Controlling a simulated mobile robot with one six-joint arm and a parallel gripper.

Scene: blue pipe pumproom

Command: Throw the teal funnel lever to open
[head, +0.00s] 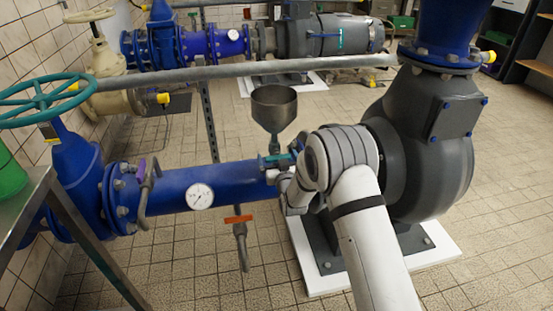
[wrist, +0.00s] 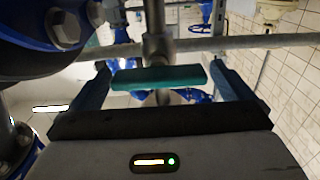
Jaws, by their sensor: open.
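The grey funnel (head: 275,103) stands upright above the blue pipe, left of the grey pump. Its teal lever (head: 270,160) shows at the funnel's foot, partly hidden by my arm. In the wrist view the teal lever (wrist: 160,77) lies crosswise below a metal valve stem, spanning most of the gap between my fingers. My gripper (wrist: 161,68) is open, one finger near each end of the lever; I cannot tell whether either touches it. In the head view my wrist is at the lever and hides the fingers.
A blue pipe (head: 228,180) with a gauge (head: 200,196) runs left. An orange lever (head: 238,218) hangs below it, and a purple lever (head: 142,168) is farther left. The grey pump (head: 425,150) is close on the right. A grey rail (head: 250,70) crosses behind the funnel.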

